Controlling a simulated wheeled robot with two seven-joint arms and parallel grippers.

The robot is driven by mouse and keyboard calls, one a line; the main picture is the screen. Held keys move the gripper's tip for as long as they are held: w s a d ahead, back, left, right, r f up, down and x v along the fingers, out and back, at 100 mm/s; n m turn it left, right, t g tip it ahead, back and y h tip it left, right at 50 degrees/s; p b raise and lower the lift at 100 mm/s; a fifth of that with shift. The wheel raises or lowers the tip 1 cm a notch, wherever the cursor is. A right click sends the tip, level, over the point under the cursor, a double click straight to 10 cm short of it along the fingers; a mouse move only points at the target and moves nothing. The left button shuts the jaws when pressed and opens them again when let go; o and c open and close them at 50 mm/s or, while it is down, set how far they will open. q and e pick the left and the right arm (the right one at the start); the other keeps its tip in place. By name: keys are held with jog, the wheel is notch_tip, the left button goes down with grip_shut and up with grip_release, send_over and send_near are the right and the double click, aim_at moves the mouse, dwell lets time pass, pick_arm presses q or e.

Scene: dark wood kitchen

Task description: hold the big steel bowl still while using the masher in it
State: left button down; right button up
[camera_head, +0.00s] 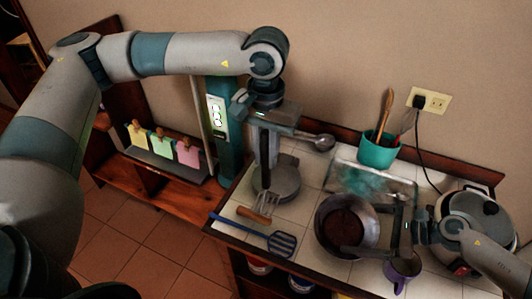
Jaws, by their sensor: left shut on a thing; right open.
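The big steel bowl (326,209) stands on the tiled counter, with something dark brown inside. My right gripper (385,228) is open at the bowl's right side, with its fingers near or over the rim; I cannot tell whether they touch it. My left gripper (272,128) is shut above the counter, to the left of the bowl.
A blue slotted turner (281,243) lies at the front edge. A round grey base (283,188) stands below my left gripper. A teal utensil pot (378,155), a glass tray (372,182), a purple mug (401,270) and a lidded cooker (478,212) crowd the bowl.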

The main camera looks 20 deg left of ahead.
aim_at(331, 228)
pick_arm(q)
jog(key=shift+f+b, duration=0.6)
pick_arm(e)
jog(key=x, duration=0.3)
jog(key=shift+f, duration=0.1)
pick_arm(q)
jog(key=shift+f, duration=0.2)
pick_arm(e)
jog(key=shift+x, duration=0.75)
jog(key=shift+a, duration=0.1)
jog(key=c, duration=1.4)
jog(key=shift+c, duration=1.2)
pick_arm(q)
jog(key=shift+d, duration=0.1)
pick_arm(e)
jog(key=shift+s, duration=0.1)
